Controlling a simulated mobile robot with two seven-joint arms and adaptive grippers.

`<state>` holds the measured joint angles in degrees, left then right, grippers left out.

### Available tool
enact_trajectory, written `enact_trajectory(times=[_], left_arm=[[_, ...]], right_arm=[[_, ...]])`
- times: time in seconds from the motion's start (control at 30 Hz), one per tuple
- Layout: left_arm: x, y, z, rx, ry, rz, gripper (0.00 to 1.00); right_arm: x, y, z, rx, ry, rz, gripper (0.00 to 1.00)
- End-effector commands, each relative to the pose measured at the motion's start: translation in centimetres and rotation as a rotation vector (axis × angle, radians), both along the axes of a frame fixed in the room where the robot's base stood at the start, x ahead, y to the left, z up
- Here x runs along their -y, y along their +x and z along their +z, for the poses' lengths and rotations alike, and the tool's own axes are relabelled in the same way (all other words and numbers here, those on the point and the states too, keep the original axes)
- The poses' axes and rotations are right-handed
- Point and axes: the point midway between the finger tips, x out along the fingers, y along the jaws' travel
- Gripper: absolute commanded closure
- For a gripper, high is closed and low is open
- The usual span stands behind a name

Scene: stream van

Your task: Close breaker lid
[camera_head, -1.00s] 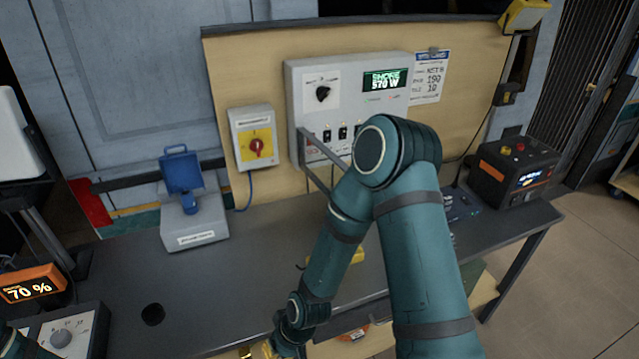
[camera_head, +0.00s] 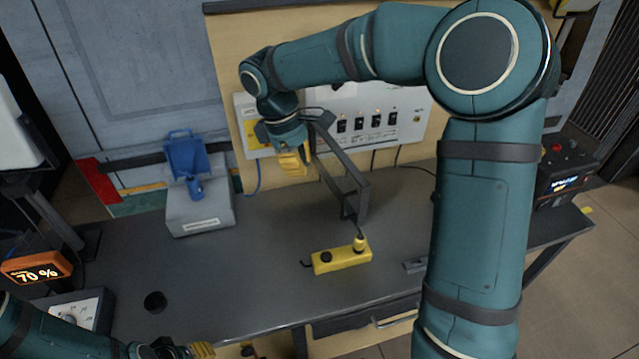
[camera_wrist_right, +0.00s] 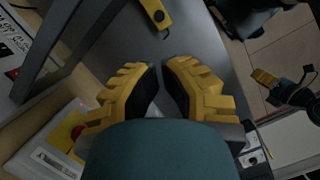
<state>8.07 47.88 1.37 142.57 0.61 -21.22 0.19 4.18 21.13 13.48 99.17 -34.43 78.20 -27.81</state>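The breaker panel (camera_head: 400,122) is a pale box on the back board with a row of black switches. Its lid (camera_head: 362,200) is a grey frame standing out from the panel over the table, open. In the right wrist view the lid (camera_wrist_right: 38,62) shows as dark bars at upper left. My right gripper (camera_head: 293,162) has yellow fingers pointing down, just left of the lid frame and apparently apart from it. In the wrist view its fingers (camera_wrist_right: 160,75) are slightly apart with nothing between them. My left gripper (camera_head: 200,350) is cut off at the bottom edge.
A yellow box with black knobs (camera_head: 340,258) lies on the table (camera_head: 240,285) below the lid. A grey device with a raised blue lid (camera_head: 200,212) stands left. The middle-left tabletop is clear.

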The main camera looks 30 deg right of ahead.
Motion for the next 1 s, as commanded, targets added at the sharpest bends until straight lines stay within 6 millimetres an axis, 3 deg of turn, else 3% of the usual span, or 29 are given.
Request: enact_trajectory(times=[0.57,0.8,1.0], left_arm=[[0.0,0.0,-1.3,-0.001,0.003,0.001,0.61],[0.0,0.0,-1.0,-0.001,0.002,0.001,0.61],[0.0,0.0,-1.0,-0.001,0.002,0.000,0.61]], right_arm=[[1.8,-1.6,-9.9,-0.004,0.002,-0.001,1.00],[4.3,-3.6,-9.6,-0.001,0.002,-0.004,1.00],[4.9,-4.1,-9.6,-0.001,0.002,-0.003,1.00]])
